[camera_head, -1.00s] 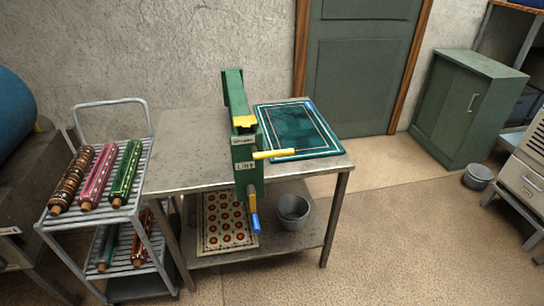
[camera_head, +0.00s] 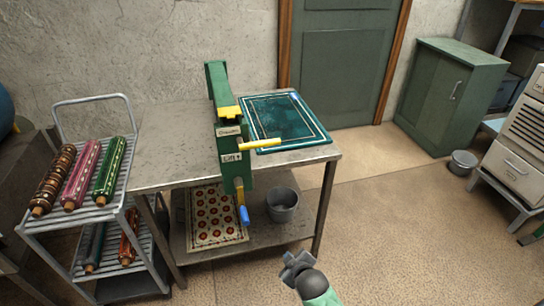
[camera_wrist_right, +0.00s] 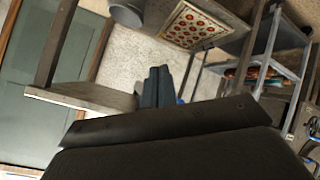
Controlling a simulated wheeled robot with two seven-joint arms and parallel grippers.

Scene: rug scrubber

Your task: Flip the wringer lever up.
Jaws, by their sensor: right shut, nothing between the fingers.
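Below hangs a crank with a blue handle (camera_head: 244,215). My right gripper (camera_head: 292,262) is shut and empty, low in front of the table, below and right of the lever and apart from it. Its closed fingers (camera_wrist_right: 158,86) show in the right wrist view, where the lever is not seen. My left gripper is out of view.
The metal table (camera_head: 170,150) bears a teal rug (camera_head: 285,122). Its lower shelf holds a patterned rug (camera_head: 215,215) and a grey bucket (camera_head: 282,205). A cart (camera_head: 98,190) with rolled rugs stands at the left.

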